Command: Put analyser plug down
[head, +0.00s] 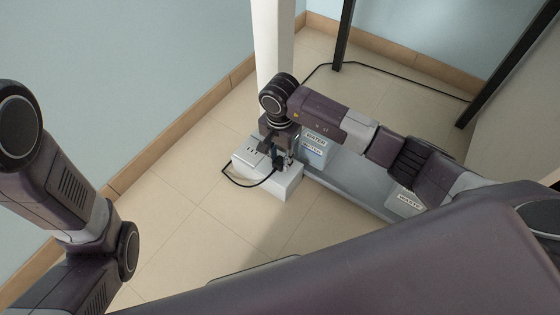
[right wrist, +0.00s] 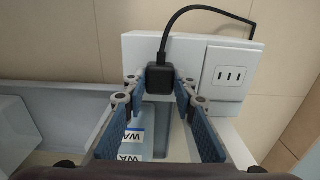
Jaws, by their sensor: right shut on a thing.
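The analyser plug (right wrist: 160,78) is a small black block with a black cable leaving its far end. My right gripper (right wrist: 160,88) is shut on it, one blue finger pad on each side. In the right wrist view the plug lies over the plain left part of a white socket box (right wrist: 140,46), left of its three-slot outlet (right wrist: 230,74). I cannot tell whether it touches the box. In the head view my right gripper (head: 278,160) points down at the socket box (head: 285,187) on the floor and mostly hides the plug. My left gripper is out of view.
Containers with white labels (head: 314,151) stand in a grey tray (head: 345,180) right of the socket box. The cable (head: 236,183) loops over the box's front. A white post (head: 272,40) rises behind. The tiled floor (head: 185,215) to the left is clear.

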